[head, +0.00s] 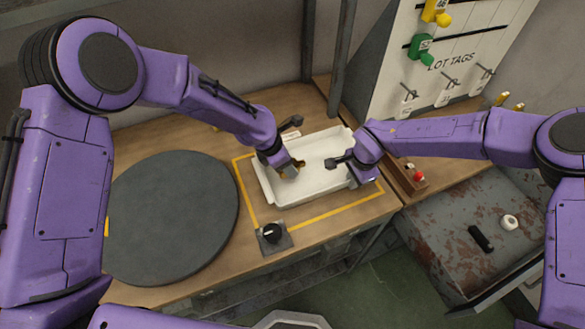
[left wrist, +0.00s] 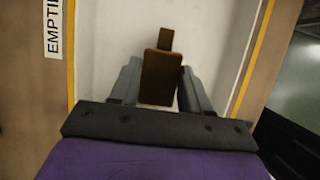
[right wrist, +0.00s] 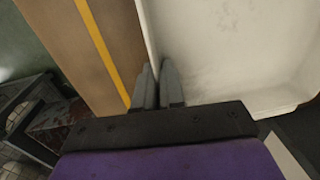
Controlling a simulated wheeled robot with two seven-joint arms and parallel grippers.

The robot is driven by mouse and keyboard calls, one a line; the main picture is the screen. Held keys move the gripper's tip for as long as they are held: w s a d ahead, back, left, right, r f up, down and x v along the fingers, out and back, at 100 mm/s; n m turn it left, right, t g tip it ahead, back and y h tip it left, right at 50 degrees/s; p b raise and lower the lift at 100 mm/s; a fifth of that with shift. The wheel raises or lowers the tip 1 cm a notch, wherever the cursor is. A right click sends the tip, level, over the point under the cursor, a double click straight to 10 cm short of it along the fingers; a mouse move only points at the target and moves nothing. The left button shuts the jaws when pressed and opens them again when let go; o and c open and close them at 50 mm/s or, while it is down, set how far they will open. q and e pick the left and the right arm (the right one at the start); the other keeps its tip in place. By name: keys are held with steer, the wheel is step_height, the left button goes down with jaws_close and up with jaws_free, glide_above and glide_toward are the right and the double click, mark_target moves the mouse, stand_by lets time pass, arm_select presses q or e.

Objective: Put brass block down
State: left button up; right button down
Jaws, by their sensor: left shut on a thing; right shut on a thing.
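The brass block (left wrist: 161,78), brown with a narrower knob at one end, sits between the fingers of my left gripper (left wrist: 158,72). In the head view this gripper (head: 292,168) is over the left part of the white tray (head: 312,188), and only a little of the block shows. The gripper is shut on the block. I cannot tell whether the block touches the tray floor. My right gripper (head: 343,162) is at the tray's right side. In the right wrist view its fingers (right wrist: 158,80) are close together, shut on the tray's wall (right wrist: 150,35).
The tray stands inside a yellow outline (head: 320,219) on the wooden bench. A dark round disc (head: 172,215) lies left of it, and a black knob (head: 271,233) is in front. A small box with a red button (head: 418,176) and the lot tags board (head: 450,60) are right.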

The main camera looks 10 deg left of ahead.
arm_select(q)
steer(key=shift+f, duration=1.3)
steer(key=shift+f, duration=0.15)
steer(key=o, duration=1.3)
steer(key=v, duration=1.2)
arm_select(e)
steer(key=c, duration=1.2)
jaws_free()
steer(key=shift+o, duration=0.2)
